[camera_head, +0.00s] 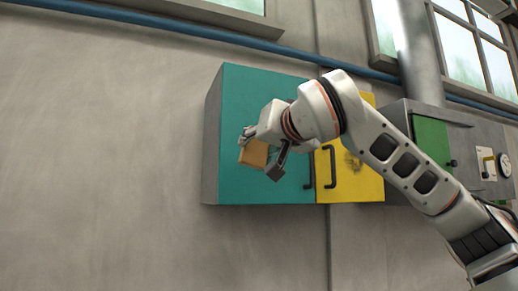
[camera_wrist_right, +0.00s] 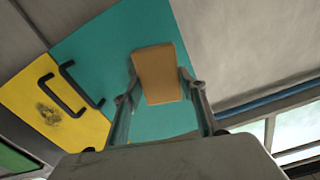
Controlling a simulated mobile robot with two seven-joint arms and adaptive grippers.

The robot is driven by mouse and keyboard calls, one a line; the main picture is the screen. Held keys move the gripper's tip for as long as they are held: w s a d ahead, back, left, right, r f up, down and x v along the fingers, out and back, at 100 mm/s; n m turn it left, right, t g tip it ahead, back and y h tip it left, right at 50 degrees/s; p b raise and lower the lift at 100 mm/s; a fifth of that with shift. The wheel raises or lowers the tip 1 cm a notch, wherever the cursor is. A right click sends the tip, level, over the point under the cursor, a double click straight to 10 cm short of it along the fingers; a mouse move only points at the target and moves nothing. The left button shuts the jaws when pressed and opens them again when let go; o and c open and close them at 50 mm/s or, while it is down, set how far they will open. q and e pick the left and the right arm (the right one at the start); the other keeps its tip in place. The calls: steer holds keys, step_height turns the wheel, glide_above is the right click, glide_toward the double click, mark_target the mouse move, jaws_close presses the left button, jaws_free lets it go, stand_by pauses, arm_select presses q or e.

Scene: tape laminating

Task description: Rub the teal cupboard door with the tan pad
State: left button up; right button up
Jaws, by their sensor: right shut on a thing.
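The teal cupboard door (camera_head: 238,105) is on the left of a wall cupboard, and it also fills the middle of the right wrist view (camera_wrist_right: 110,40). My right gripper (camera_head: 262,155) is shut on the tan pad (camera_head: 253,154) and holds it in front of the teal door, left of the dark handle. In the right wrist view the tan pad (camera_wrist_right: 158,72) sits between the two fingers, over the teal surface. I cannot tell whether the pad touches the door. My arm hides part of the door's right side. My left gripper is not in view.
A yellow door (camera_head: 350,178) with a dark smudge and a handle adjoins the teal one. To the right is a grey box with a green panel (camera_head: 432,140) and a gauge. A blue pipe (camera_head: 180,30) runs along the wall above. The wall at left is bare.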

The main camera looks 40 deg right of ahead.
steer(key=x, duration=0.3)
steer(key=shift+w+f, duration=0.1)
steer(key=shift+w, duration=0.1)
steer(key=shift+x, duration=1.2)
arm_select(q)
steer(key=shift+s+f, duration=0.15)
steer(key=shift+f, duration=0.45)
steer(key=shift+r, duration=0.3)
arm_select(e)
steer(key=shift+w, duration=0.15)
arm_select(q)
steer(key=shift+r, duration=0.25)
arm_select(e)
steer(key=shift+x, duration=0.85)
steer(key=shift+d, duration=0.15)
